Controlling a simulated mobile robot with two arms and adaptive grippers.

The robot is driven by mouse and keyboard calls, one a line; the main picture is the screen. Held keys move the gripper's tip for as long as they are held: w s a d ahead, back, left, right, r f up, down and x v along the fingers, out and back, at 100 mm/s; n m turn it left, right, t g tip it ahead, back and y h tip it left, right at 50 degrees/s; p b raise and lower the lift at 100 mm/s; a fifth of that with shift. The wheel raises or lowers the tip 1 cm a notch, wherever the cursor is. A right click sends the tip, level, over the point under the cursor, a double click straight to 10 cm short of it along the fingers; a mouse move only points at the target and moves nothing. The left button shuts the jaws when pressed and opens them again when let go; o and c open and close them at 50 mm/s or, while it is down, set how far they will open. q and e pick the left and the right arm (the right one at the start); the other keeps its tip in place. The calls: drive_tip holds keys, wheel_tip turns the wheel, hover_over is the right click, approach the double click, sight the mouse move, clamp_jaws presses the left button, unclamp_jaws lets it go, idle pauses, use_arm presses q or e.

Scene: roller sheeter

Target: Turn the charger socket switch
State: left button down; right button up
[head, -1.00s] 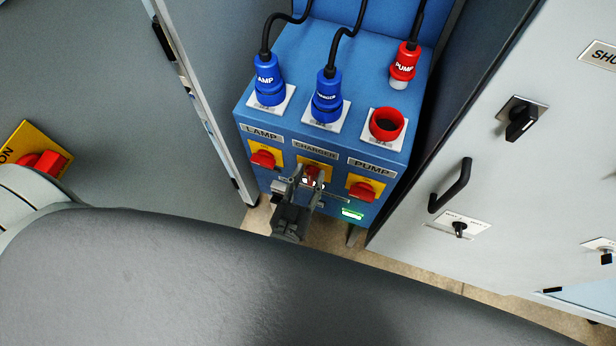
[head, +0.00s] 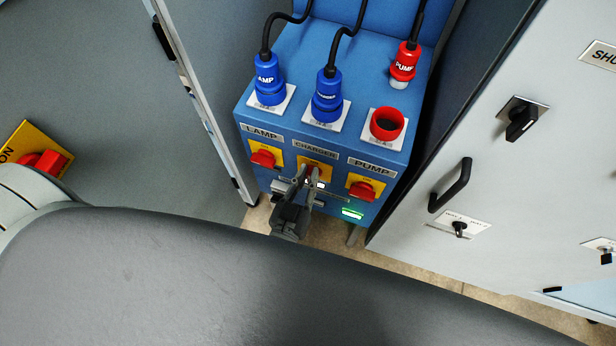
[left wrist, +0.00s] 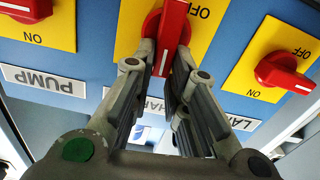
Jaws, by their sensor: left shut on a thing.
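The charger socket switch is a red knob (left wrist: 168,28) on a yellow plate (head: 328,172), below the CHARGER label (head: 315,150) on the blue socket box. My left gripper (head: 308,172) is shut on this knob, with one finger on each side, as the left wrist view (left wrist: 160,58) also shows. The knob's white line runs straight up and down in the wrist view. The fingers hide most of the knob in the head view. The blue charger plug (head: 327,98) sits in the middle socket above. My right gripper is not in view.
The red lamp switch (head: 263,158) and red pump switch (head: 362,191) flank it closely. A blue lamp plug (head: 268,82) sits in its socket. The red pump plug (head: 403,64) hangs behind the open red pump socket (head: 386,124). Grey cabinets stand on both sides.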

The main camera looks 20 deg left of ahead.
use_arm(q)
drive_tip(key=n, duration=0.2)
drive_tip(key=a+n, duration=0.1)
drive_tip(key=n, duration=0.2)
drive_tip(key=shift+a+f, duration=0.1)
drive_tip(key=shift+f, duration=0.1)
drive_tip(key=n, duration=0.3)
drive_tip(key=a+n+b, duration=0.1)
drive_tip(key=shift+f, duration=0.4)
drive_tip(key=shift+a+f+n+b, duration=0.1)
drive_tip(key=shift+f+n+b, duration=0.35)
drive_tip(key=shift+n, duration=0.9)
drive_tip(key=shift+a+f+n+b, duration=0.1)
drive_tip(key=shift+n+b, duration=0.6)
drive_tip(key=shift+n, duration=0.7)
drive_tip(key=shift+a+f+n+b, duration=0.1)
drive_tip(key=shift+f+n+b, duration=0.35)
drive_tip(key=shift+n, duration=0.9)
drive_tip(key=shift+d+r, duration=0.1)
drive_tip(key=shift+r, duration=0.05)
drive_tip(key=c, duration=1.4)
unclamp_jaws()
drive_tip(key=s, duration=1.2)
drive_tip(key=shift+a, duration=0.25)
